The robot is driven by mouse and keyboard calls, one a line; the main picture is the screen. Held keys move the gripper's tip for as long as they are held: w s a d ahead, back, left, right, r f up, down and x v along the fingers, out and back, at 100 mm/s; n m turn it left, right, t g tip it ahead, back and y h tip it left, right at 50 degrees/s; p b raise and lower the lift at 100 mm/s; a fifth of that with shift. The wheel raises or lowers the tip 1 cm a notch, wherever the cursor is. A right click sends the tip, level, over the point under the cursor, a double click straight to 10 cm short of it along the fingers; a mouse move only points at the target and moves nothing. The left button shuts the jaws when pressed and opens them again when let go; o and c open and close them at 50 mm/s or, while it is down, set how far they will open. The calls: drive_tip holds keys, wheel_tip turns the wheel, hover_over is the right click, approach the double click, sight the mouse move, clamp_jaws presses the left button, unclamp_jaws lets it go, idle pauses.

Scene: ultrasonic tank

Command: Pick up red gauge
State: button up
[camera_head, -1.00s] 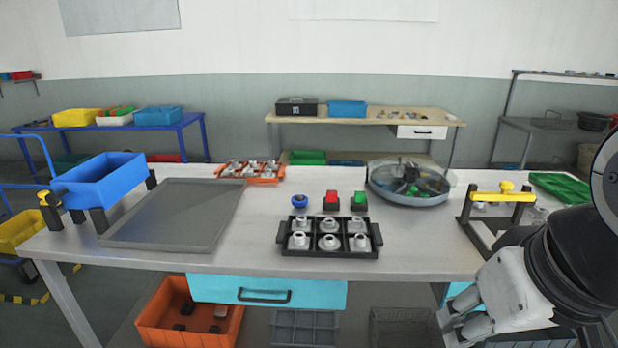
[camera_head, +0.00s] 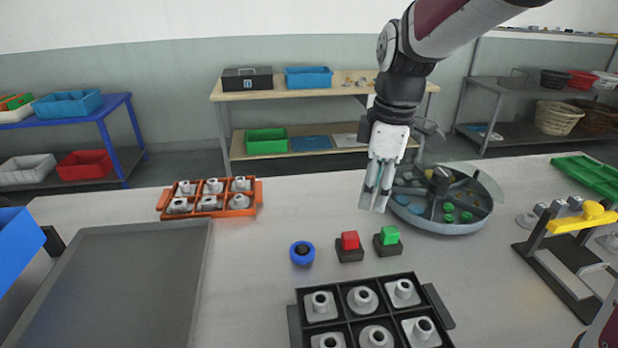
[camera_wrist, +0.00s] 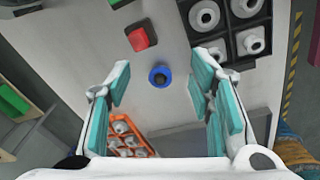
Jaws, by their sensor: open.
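The red gauge (camera_head: 349,243), a small red block on a black square base, stands on the table between a round blue gauge (camera_head: 302,252) and a green gauge (camera_head: 388,240). My gripper (camera_head: 373,205) hangs above the table behind the gauges, open and empty, fingers pointing down. In the wrist view, my gripper (camera_wrist: 160,84) has its teal-padded fingers spread. The blue gauge (camera_wrist: 160,76) shows between the fingers, and the red gauge (camera_wrist: 139,38) lies farther up and left.
A black tray (camera_head: 290,325) of metal parts stands in front of the gauges. An orange tray (camera_head: 165,211) sits behind left, and a grey tray (camera_head: 205,232) lies at the left. A round tank (camera_head: 440,226) stands right of my gripper; a yellow-handled stand (camera_head: 583,220) is at the right.

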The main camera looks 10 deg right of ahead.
sight(352, 234)
drive_tip(key=w+f+n, duration=0.1)
drive_tip(key=w+f, duration=0.1)
drive_tip(key=f, duration=0.2)
drive_tip(key=w+f+n, duration=0.2)
drive_tip(key=f, duration=0.3)
drive_tip(key=w+f+n+g, duration=0.1)
drive_tip(key=w+f, duration=0.1)
drive_tip(key=f, duration=0.2)
drive_tip(key=shift+w+a+f+p, duration=0.1)
drive_tip(key=shift+w+f+p, duration=0.2)
drive_tip(key=shift+w+f, duration=0.1)
drive_tip(key=shift+a+f+p, duration=0.15)
drive_tip(key=shift+f+p, duration=0.05)
drive_tip(key=shift+f, duration=1.15)
drive_tip(key=shift+a+f+p, duration=0.1)
drive_tip(key=shift+f+p, duration=0.1)
drive_tip(key=shift+f, duration=1.15)
drive_tip(key=shift+c, duration=0.3)
clamp_jaws()
